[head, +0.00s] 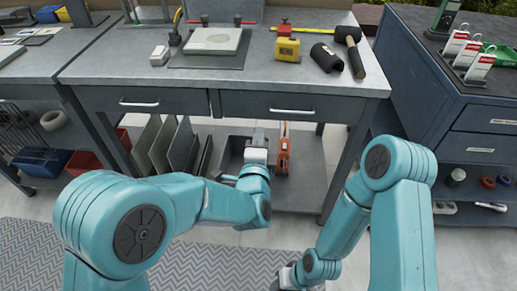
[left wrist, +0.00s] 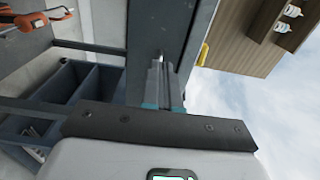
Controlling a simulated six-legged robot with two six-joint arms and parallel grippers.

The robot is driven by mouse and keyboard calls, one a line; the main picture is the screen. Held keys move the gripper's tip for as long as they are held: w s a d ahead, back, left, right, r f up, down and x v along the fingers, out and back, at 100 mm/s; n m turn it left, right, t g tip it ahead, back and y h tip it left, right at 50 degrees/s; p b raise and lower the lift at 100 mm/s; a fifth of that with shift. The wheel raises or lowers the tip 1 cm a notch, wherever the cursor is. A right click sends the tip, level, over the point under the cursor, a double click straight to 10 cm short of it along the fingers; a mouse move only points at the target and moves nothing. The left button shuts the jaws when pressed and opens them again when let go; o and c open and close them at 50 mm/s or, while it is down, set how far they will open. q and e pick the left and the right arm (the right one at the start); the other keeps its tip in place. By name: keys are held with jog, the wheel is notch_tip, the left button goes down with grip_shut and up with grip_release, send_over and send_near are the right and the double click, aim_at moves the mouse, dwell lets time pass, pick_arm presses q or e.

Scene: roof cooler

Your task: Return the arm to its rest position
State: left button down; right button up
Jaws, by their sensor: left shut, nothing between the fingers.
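My left arm reaches in from the left in the head view. Its gripper (head: 258,137) is in front of the workbench, below the drawers and near the lower shelf. In the left wrist view the two fingers (left wrist: 163,85) are together with nothing between them. My right arm hangs folded on the right in the head view. Its end (head: 287,275) is low near the bottom edge, and its fingers cannot be made out.
The workbench (head: 130,68) stands ahead, its drawers above my left gripper. An orange tool (head: 283,150) on the lower shelf is close to the gripper's right. A dark cabinet (head: 415,85) stands right.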

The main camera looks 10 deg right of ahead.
pick_arm(q)
jog(key=a+f+n+g+y, duration=0.1)
jog(key=a+f+n+y, duration=0.1)
jog(key=a+f, duration=0.45)
jog(key=a+f+n+y, duration=0.1)
jog(key=a+f+y, duration=0.2)
jog(key=a, duration=0.6)
jog(key=s+a+f+n+g, duration=0.3)
jog(key=a+f+g, duration=0.1)
jog(key=a+f, duration=0.5)
jog(key=s+a+f+n+g, duration=0.3)
jog(key=s+f+n+g, duration=0.25)
jog(key=s+f, duration=0.5)
jog(key=s+d+f+n+g+h, duration=0.2)
jog(key=s+n+g, duration=0.1)
jog(key=s+n, duration=0.35)
jog(key=s+d+f+n+g+h, duration=0.1)
jog(key=s+d+n+g+h, duration=0.15)
jog(key=s+n, duration=0.4)
notch_tip(320, 180, up, 20)
jog(key=s+m+p, duration=0.1)
jog(key=p, duration=1.9)
jog(key=shift+d+g+y, duration=0.2)
jog(key=shift+g+y, duration=0.15)
jog(key=shift+g, duration=0.05)
